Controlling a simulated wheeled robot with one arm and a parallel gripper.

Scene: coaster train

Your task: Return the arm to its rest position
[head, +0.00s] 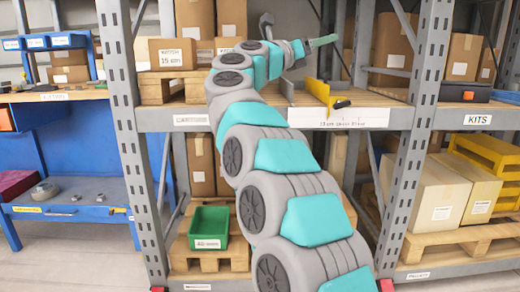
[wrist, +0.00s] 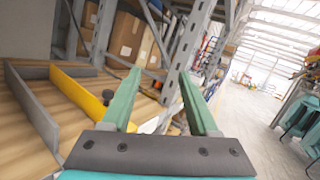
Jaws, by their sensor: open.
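My arm (head: 285,170) rises from the lower right of the head view in a curve of grey and teal links and bends over at the top in front of the shelving. My gripper (head: 322,41) is at upper-shelf height and points right in the head view. In the wrist view my gripper (wrist: 158,80) shows two green fingers spread well apart with nothing held between them. The gripper is above the upper shelf's yellow divider (head: 318,90) and apart from it.
Grey shelving uprights (head: 408,145) stand close to the arm. The yellow divider (wrist: 82,95) and a grey divider (wrist: 35,105) lie left of the fingers. A green bin (head: 208,227) sits on a lower pallet. A blue workbench (head: 75,150) is at left. Open floor (wrist: 240,125) shows right.

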